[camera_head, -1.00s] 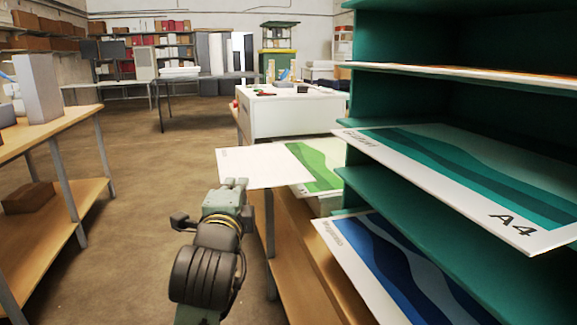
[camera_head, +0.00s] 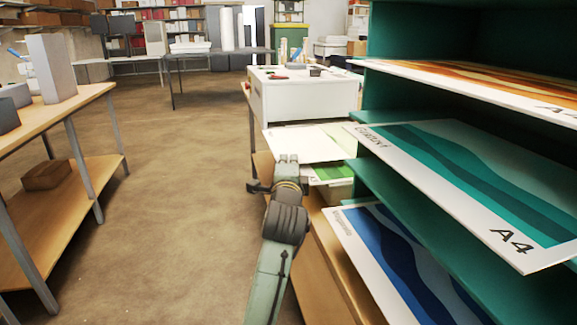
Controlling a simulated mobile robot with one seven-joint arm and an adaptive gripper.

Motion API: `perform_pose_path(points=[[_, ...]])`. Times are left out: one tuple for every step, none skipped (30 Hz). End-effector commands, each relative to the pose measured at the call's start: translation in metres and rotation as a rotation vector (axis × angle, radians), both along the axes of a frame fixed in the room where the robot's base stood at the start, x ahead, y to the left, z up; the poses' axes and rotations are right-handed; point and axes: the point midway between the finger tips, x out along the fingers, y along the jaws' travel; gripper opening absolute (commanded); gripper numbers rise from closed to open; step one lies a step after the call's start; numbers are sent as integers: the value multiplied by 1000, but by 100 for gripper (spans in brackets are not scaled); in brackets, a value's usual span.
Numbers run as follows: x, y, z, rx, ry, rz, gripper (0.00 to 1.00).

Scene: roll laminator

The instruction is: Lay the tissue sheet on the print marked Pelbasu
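My gripper (camera_head: 288,160) is at the near edge of a thin white sheet (camera_head: 298,142), which appears to be the tissue sheet, and seems shut on that edge. The sheet is held out flat, away from me. A print with green waves (camera_head: 336,173) lies below and to the right of it, partly hidden by the sheet and the gripper. A teal print (camera_head: 470,180) and a blue print (camera_head: 395,255) lie on shelves at the right. I cannot make out the name Pelbasu on any print; the green print's name is hidden.
A green shelf unit (camera_head: 372,115) fills the right side, with an orange print (camera_head: 480,85) higher up. A white machine (camera_head: 300,105) stands beyond the sheet. A wooden bench (camera_head: 65,112) is at the left. The floor (camera_head: 165,190) between is clear.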

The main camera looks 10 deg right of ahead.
Motion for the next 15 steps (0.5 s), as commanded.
perform_pose_path(points=[[0, 0, -6, -1, 2, 0, 0], [0, 0, -9, 0, 2, 0, 0], [0, 1, -12, -1, 1, 0, 0], [0, 1, -13, 0, 0, 1, 0], [0, 1, -14, -1, -2, 1, 0], [0, 1, -14, 0, -2, 1, 0], [0, 1, -14, 0, -3, 1, 0], [0, 1, -14, 0, -3, 1, 0], [0, 1, -14, 0, -3, 1, 0], [0, 1, -14, 0, -3, 1, 0], [0, 1, -14, 0, -2, 1, 0], [0, 1, -15, 0, -2, 0, 0], [0, 1, -16, 0, -2, 1, 0], [0, 1, -17, 0, -2, 1, 0], [0, 1, -18, 0, -2, 1, 0]])
